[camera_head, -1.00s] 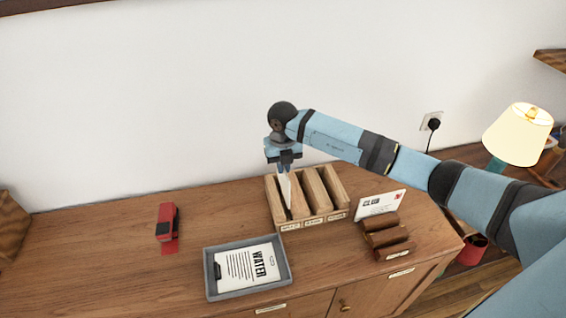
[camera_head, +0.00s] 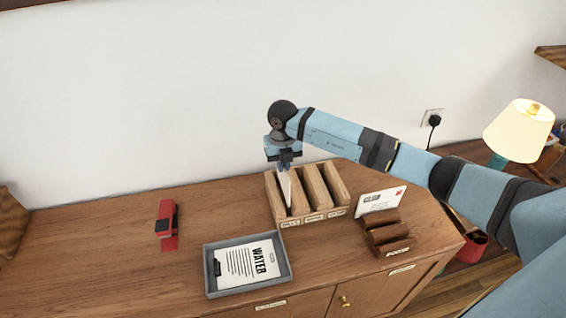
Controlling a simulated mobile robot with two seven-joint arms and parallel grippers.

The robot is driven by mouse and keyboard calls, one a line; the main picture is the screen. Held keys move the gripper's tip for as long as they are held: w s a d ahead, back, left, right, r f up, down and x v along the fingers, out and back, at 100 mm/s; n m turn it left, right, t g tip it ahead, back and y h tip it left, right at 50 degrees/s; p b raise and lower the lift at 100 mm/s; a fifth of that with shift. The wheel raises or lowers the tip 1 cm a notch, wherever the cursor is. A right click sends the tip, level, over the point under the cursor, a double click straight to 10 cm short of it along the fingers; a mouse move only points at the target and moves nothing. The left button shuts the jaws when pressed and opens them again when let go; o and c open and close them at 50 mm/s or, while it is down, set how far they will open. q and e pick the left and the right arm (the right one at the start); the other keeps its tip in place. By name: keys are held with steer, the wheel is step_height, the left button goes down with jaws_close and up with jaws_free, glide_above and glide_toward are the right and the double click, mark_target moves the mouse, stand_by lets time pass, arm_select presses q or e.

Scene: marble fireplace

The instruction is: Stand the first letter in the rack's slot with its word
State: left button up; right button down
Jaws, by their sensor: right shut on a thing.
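The wooden rack (camera_head: 315,219) stands on the cabinet top, with several upright slots and small word labels along its front. My right gripper (camera_head: 285,163) points down above the rack's left slot. It is shut on a thin white letter (camera_head: 284,186), seen nearly edge-on, whose lower part is in the left slot; whether it touches the slot floor cannot be told. My left gripper is not in view.
A dark wooden holder (camera_head: 385,236) with a white envelope (camera_head: 380,202) standing in it is right of the rack. A red stapler-like object (camera_head: 167,225) lies at left. A lit lamp (camera_head: 520,130) stands at far right.

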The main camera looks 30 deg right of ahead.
mark_target(283, 179)
steer(key=shift+f+b, duration=0.3)
steer(key=shift+f, duration=0.25)
steer(key=shift+f, duration=0.25)
steer(key=shift+f+b, duration=0.65)
steer(key=shift+f, duration=0.1)
steer(key=shift+f, duration=0.2)
steer(key=shift+f+b, duration=1.25)
steer(key=shift+f, duration=0.4)
steer(key=c, duration=1.2)
jaws_free()
steer(key=shift+r, duration=0.15)
